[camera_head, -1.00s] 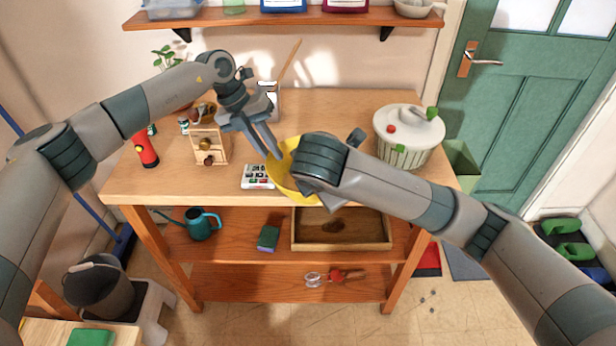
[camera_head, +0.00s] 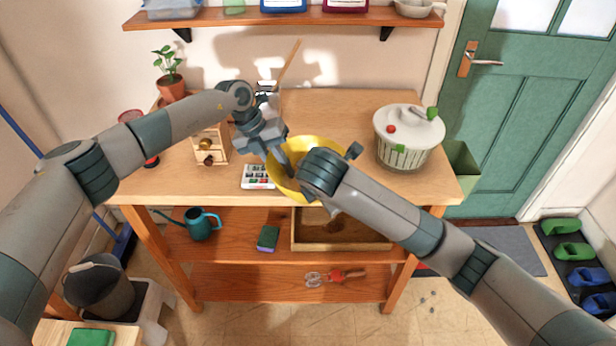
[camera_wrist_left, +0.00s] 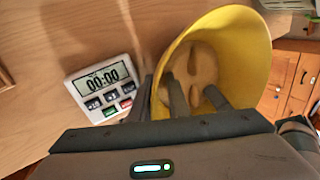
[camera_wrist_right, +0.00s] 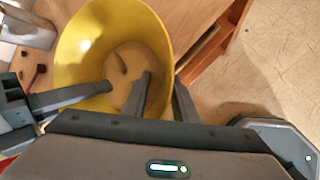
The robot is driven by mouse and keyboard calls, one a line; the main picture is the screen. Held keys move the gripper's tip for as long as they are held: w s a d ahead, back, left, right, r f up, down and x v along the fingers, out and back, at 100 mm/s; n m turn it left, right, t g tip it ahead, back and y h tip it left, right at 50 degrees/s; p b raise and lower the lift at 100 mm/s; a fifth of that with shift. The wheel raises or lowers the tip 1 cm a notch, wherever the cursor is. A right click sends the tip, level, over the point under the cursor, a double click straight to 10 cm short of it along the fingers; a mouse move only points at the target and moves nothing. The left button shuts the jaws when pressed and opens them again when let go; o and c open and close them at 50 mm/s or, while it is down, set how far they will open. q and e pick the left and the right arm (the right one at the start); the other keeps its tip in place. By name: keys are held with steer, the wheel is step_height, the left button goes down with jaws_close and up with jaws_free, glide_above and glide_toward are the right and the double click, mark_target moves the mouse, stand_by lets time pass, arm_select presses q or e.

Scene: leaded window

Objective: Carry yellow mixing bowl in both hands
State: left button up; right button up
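The yellow mixing bowl (camera_head: 315,153) sits at the middle front of the wooden table, with a tan round patch inside; it shows large in the left wrist view (camera_wrist_left: 240,50) and right wrist view (camera_wrist_right: 85,50). My left gripper (camera_head: 284,163) is at the bowl's left side, its fingers (camera_wrist_left: 161,80) straddling the wall, one inside and one outside; whether they press on it I cannot tell. My right gripper's fingers (camera_wrist_right: 162,78) straddle the opposite wall, with a visible gap around it. In the head view my right wrist hides its fingertips and part of the bowl.
A white timer (camera_head: 257,176) lies just left of the bowl. The table's front edge (camera_head: 220,200) is close to the bowl.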

arm_select(q)
jaws_close()
arm_select(e)
jaws_close()
arm_select(q)
steer(key=shift+a, duration=0.1)
stand_by(0.9)
